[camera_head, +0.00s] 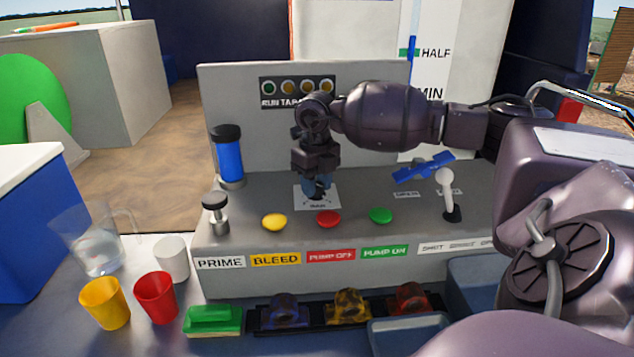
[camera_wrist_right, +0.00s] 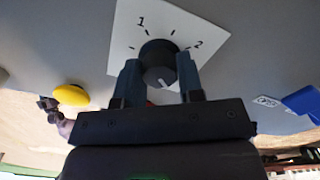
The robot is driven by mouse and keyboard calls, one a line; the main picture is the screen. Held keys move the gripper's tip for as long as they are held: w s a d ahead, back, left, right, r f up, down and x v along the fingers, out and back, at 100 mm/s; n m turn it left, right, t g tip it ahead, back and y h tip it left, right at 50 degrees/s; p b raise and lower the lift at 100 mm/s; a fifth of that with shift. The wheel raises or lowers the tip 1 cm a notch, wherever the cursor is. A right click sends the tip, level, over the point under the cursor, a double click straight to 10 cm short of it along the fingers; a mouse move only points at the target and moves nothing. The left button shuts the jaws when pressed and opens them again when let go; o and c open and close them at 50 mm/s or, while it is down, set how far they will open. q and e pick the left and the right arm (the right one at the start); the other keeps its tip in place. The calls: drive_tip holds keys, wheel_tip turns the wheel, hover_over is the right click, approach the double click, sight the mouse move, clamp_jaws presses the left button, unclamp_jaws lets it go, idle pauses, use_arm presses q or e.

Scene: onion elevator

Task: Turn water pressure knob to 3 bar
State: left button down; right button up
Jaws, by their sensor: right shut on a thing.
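The water pressure knob (camera_wrist_right: 158,57) is a dark round knob on a white dial plate (camera_wrist_right: 200,27). The plate also shows in the head view (camera_head: 303,203), on top of the grey panel. My right gripper (camera_head: 318,187) reaches down over it. In the right wrist view its two fingers (camera_wrist_right: 160,76) are shut on the knob, one on each side. The numbers 1 and 2 are readable on the dial. A short white mark on the knob points toward the gripper, away from those numbers. The dial's near part is hidden by the gripper. My left gripper is not in view.
Yellow (camera_head: 275,222), red (camera_head: 328,218) and green (camera_head: 380,215) buttons stand in front of the dial. A blue cylinder (camera_head: 229,160) and a plunger (camera_head: 215,212) are left of it. A blue-handled valve (camera_head: 423,167) and a white-topped lever (camera_head: 446,190) are right.

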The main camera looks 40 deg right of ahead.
drive_tip(key=shift+r+m, duration=0.2)
drive_tip(key=shift+m, duration=0.2)
drive_tip(key=o, duration=0.9)
drive_tip(key=shift+f, duration=0.15)
wheel_tip(320, 180, up, 11)
drive_tip(key=shift+f, duration=0.1)
idle(0.7)
